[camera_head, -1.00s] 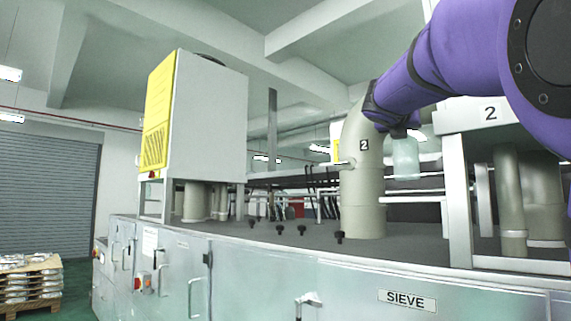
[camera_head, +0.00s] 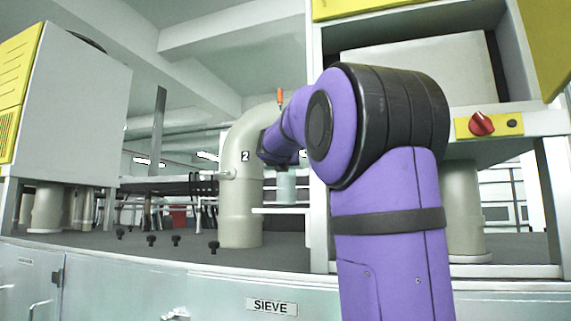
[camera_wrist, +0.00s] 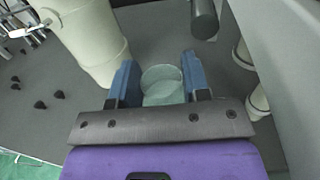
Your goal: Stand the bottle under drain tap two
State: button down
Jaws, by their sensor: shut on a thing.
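The bottle (camera_head: 286,187), pale green and translucent, hangs upright below my gripper (camera_head: 284,167) beside the thick beige pipe marked 2 (camera_head: 240,195). In the wrist view the bottle (camera_wrist: 162,88) sits between the two blue fingers of my gripper (camera_wrist: 160,72), which is shut on it. A light ledge (camera_head: 280,210) shows just below the bottle; I cannot tell whether they touch. A small fitting with an orange handle (camera_head: 280,97) rises above the pipe bend. I cannot tell which part is drain tap two.
A dark cylinder end (camera_wrist: 204,20) is close ahead and right of the bottle in the wrist view. Several black knobs (camera_head: 176,240) stand on the grey deck. A machine post (camera_head: 317,220) is right of the bottle. The SIEVE panel (camera_head: 272,306) is in front.

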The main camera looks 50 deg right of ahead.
jog(key=shift+f, duration=0.45)
jog(key=c, duration=0.6)
grip_release()
jog(key=shift+f, duration=0.1)
jog(key=v, duration=1.2)
jog(key=shift+a, duration=0.15)
